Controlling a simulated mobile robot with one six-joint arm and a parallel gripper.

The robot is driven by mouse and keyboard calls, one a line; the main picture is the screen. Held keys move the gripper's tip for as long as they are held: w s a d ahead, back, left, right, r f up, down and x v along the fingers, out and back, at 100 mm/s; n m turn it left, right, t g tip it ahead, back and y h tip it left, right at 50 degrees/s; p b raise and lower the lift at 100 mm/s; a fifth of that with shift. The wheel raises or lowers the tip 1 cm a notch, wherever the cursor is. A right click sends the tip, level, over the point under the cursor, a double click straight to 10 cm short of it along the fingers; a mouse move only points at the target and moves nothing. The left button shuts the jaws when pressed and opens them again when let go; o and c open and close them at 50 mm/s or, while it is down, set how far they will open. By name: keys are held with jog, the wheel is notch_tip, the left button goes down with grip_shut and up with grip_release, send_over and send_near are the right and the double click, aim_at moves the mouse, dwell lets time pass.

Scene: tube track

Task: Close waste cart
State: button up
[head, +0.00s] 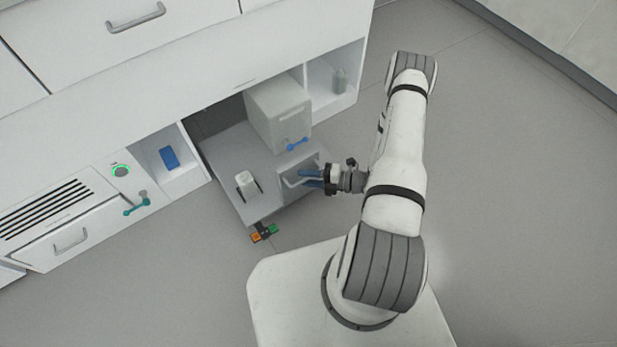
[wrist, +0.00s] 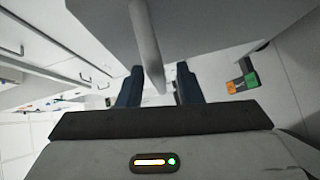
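The waste cart (head: 222,150) is a light grey pull-out unit standing partly out of its bay in the white cabinet. It carries a large pale container (head: 277,112) and a small white bottle-like item (head: 246,183). Its handle (head: 288,181) is on the front panel, and shows as a pale bar in the wrist view (wrist: 146,45). My gripper (head: 312,178) is at this handle, with its two blue fingers apart. In the wrist view the fingers (wrist: 160,86) lie on either side of the bar, with a gap on the right. Contact on the left is unclear.
An orange and green piece (head: 263,233) sits at the cart's lower front corner. A blue lever (head: 298,144) is by the container. Left are an open cubby with a blue item (head: 169,157), a green-lit button (head: 121,171) and a teal lever (head: 137,206). Floor to the right is clear.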

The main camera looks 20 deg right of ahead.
grip_shut()
dwell(0.3)
jog(key=shift+w, duration=0.1)
